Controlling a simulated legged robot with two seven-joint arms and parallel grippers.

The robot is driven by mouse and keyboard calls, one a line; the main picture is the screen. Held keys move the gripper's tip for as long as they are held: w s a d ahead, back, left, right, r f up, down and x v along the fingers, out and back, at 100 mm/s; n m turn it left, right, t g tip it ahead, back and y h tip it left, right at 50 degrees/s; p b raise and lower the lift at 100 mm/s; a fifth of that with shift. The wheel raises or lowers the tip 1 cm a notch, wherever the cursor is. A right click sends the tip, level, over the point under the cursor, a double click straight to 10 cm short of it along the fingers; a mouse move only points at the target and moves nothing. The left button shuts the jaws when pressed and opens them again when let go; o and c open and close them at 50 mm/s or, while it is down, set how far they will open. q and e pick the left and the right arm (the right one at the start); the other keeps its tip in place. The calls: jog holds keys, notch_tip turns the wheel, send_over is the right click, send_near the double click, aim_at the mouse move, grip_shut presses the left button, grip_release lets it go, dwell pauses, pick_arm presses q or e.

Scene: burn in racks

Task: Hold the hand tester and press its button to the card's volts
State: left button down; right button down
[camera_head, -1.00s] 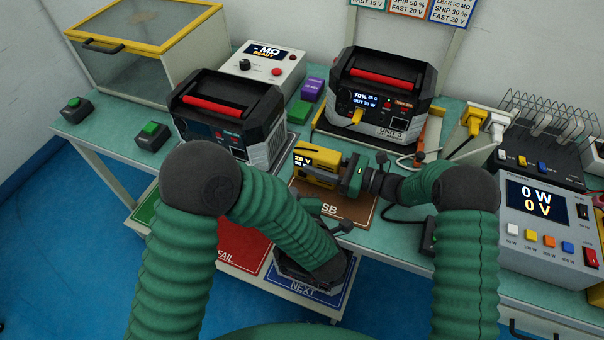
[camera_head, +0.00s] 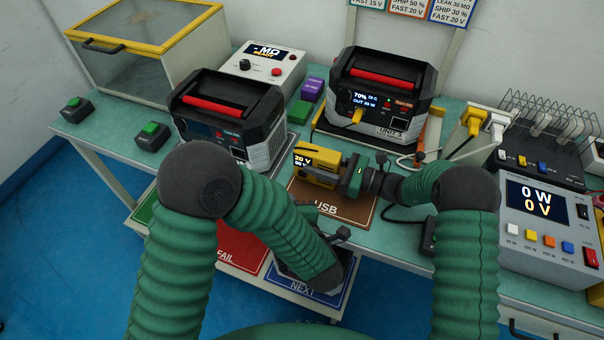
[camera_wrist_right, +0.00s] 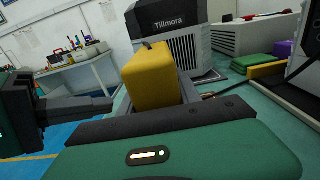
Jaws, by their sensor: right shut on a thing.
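The yellow hand tester (camera_head: 317,164) is held above the brown USB mat (camera_head: 333,208); its small screen reads 20 V on the top line, the lower line too small to be sure. My right gripper (camera_head: 350,176) is shut on the tester, whose yellow body fills the middle of the right wrist view (camera_wrist_right: 150,78). The tester's button is not clear. My left gripper (camera_head: 338,234) is in front of the tester, apart from it and mostly behind its own arm; its dark fingers show at left in the wrist view (camera_wrist_right: 85,106). Cards (camera_head: 409,8) at the top read FAST 15 V or FAST 20 V.
A power station (camera_head: 385,85) showing 70% has a yellow plug in front. Another station (camera_head: 228,110) stands left of the tester. A load box (camera_head: 545,222) reading 0 W, 0 V is at right. Red FAIL and blue NEXT areas (camera_head: 300,287) lie below the table's front edge.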

dwell(0.9)
jog(key=c, duration=0.8)
grip_release()
jog(key=shift+o, duration=0.2)
